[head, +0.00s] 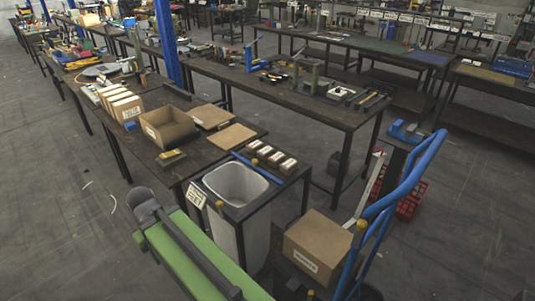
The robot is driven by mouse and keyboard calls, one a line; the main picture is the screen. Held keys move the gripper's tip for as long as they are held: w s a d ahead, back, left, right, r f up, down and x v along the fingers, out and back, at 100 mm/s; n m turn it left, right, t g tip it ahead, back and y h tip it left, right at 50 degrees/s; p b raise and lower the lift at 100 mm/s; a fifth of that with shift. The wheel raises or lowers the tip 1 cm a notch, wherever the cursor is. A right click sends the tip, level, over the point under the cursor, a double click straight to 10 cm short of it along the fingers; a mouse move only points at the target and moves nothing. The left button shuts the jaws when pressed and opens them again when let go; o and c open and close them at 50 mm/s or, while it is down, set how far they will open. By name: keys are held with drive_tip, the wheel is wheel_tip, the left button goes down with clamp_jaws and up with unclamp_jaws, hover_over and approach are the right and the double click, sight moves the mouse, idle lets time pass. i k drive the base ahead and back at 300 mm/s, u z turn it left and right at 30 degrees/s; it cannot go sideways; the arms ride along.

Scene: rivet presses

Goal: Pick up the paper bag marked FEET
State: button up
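No label clearly reads FEET at this size, so I cannot tell which item is the bag marked FEET. A row of upright brown paper-like packs (124,106) stands on the near bench, and the front one has a white label too small to read. Several small brown packets with white labels (275,157) lie in a row at the bench's near right corner; their words are also unreadable. My gripper does not show in this view.
The dark bench (205,157) also holds an open cardboard box (168,127) and flat brown sheets (232,137). A grey bin (235,187) stands at its near end. A closed carton (318,245) and blue handle (410,180) are at right.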

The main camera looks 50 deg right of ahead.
sight(263, 154)
drive_tip(key=i, duration=0.95)
drive_tip(key=u, duration=0.05)
